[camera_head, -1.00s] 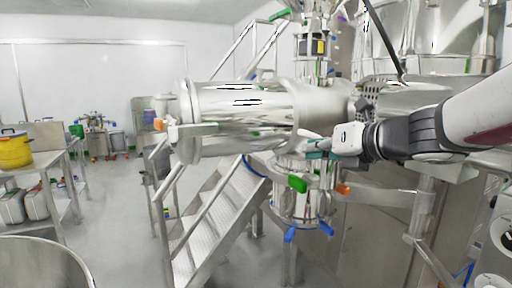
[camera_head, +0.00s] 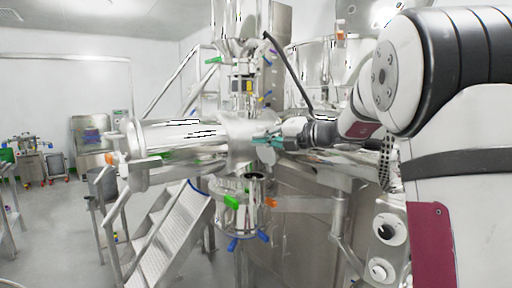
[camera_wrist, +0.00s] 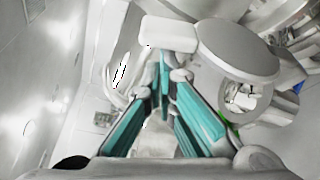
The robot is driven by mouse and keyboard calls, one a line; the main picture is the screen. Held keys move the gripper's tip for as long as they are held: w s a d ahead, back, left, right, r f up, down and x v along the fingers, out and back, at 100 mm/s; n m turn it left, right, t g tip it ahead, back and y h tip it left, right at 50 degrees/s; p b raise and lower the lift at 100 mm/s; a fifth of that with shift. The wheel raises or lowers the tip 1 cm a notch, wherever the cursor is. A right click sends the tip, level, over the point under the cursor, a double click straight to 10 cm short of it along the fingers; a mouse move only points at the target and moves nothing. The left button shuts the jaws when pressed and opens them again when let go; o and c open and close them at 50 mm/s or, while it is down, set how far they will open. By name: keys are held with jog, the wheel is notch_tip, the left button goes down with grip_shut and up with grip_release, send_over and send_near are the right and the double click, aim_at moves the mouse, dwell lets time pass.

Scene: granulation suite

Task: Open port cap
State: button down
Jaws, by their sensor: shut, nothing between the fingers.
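In the wrist view a smooth grey round disc (camera_wrist: 238,50), which looks like the port cap, is to the right of my fingertips. A round opening with a bright rim (camera_wrist: 246,97) shows below it, partly overlapped by the disc. I cannot tell how the two are joined. My gripper (camera_wrist: 163,72) has teal fingers that meet at their tips, with nothing held. A pale block (camera_wrist: 168,34) is just beyond the tips; contact is unclear. In the head view my gripper (camera_head: 264,139) is at the right end of the horizontal steel vessel (camera_head: 180,135).
Below the vessel hangs a steel outlet with a green handle (camera_head: 231,202) and blue handles (camera_head: 248,240). Metal stairs (camera_head: 165,240) with rails stand at lower left. Open floor (camera_head: 60,235) lies at left.

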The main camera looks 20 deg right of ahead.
jog(key=shift+w+d+r, duration=0.2)
jog(key=shift+d+r, duration=0.05)
jog(key=shift+d, duration=0.45)
jog(key=shift+w+d+r, duration=0.2)
jog(key=shift+d, duration=0.45)
